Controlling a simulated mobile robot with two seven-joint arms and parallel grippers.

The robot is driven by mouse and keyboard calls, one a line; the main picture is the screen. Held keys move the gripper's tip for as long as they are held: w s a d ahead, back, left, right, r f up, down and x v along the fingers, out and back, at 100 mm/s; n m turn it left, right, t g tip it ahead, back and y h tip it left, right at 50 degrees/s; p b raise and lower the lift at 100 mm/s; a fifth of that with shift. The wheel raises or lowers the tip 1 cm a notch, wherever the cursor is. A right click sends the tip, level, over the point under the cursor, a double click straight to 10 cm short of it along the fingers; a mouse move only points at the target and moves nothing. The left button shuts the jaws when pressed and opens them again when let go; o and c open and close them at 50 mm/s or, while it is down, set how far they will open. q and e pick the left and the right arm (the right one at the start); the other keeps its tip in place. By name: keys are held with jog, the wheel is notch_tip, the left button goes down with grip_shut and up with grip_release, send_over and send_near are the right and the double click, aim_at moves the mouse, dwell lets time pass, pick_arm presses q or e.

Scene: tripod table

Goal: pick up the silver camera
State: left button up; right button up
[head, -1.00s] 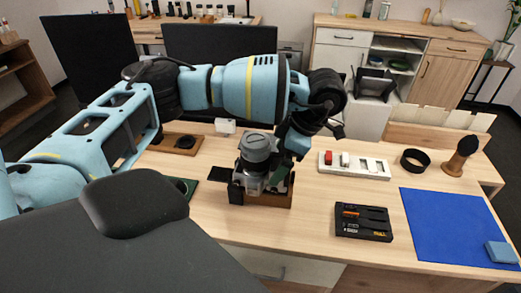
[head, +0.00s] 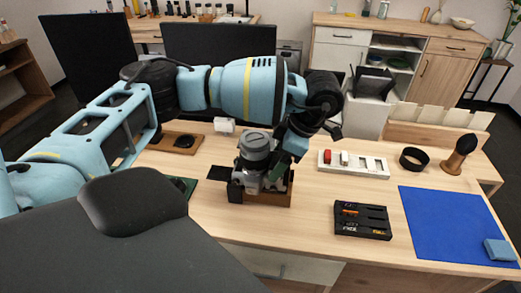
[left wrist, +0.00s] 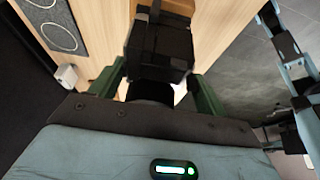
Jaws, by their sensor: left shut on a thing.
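The silver camera (head: 250,181) is at the middle of the table, over a small wooden tray (head: 283,199). A grey cylinder rises from its top and a black block shows at its left side. My left gripper (head: 276,178) reaches down to it from the upper right and is shut on it. In the left wrist view, a black part of the camera (left wrist: 160,48) shows between the green fingers of my left gripper (left wrist: 160,92). Its silver body is hidden there. I cannot tell whether the camera touches the tray. My right gripper is not in view.
To the right are a white tray (head: 354,171) with small items, a black case (head: 362,228), a black ring (head: 414,159), a brown stand (head: 459,155) and a blue mat (head: 450,222) with a blue block (head: 500,250).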

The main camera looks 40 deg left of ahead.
pick_arm(q)
jog(key=shift+w+r, duration=0.1)
jog(key=shift+r, duration=0.15)
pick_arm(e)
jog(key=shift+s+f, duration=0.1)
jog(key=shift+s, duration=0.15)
pick_arm(q)
jog(key=shift+r, duration=1.35)
jog(key=shift+d+r, duration=0.2)
jog(key=shift+r, duration=0.05)
jog(key=s+d+r, duration=0.1)
jog(key=s+d, duration=0.2)
jog(key=d, duration=1.2)
jog(key=shift+s+d+r+b, duration=0.15)
jog(key=shift+r+b, duration=0.1)
jog(key=shift+b, duration=0.05)
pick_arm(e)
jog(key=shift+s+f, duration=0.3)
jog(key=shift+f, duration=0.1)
